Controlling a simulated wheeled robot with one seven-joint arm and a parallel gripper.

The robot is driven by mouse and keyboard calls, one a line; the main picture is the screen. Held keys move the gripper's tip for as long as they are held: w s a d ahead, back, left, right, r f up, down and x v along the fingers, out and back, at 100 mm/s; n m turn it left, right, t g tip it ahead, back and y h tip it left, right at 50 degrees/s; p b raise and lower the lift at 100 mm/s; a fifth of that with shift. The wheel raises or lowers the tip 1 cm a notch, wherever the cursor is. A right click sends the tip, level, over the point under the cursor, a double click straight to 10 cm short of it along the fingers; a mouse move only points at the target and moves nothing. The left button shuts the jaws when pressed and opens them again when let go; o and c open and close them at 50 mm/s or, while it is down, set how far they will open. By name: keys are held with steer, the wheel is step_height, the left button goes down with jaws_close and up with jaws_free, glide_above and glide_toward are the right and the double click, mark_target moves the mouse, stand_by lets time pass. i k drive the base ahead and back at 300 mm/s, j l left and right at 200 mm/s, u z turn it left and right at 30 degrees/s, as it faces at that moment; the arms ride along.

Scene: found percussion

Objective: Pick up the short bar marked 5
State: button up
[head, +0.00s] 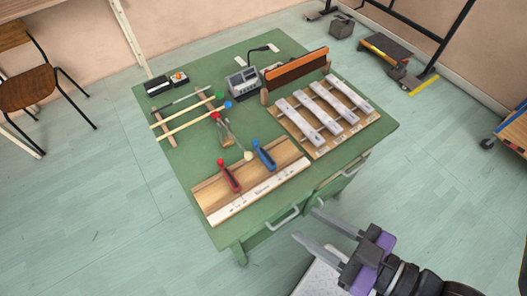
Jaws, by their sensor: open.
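Several pale grey metal bars lie side by side on a wooden rack (312,154) at the right of the green table. The marks on them are too small to read, so I cannot tell which is marked 5. The leftmost bar (302,120) and the rightmost bar (350,95) show clearly, with others between them. My gripper (307,224) is open and empty, beyond the table's front edge at the lower right. It is apart from the rack and the bars, and its two grey fingers point up-left.
A wooden board (265,188) with a red-handled tool (229,177) and a blue-handled tool (264,155) lies at the front. Mallets and sticks (182,121) lie at left. A grey device (245,80) and an orange-topped upright board (296,65) stand behind.

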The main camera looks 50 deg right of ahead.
mark_target(346, 113)
steer(key=z, duration=1.25)
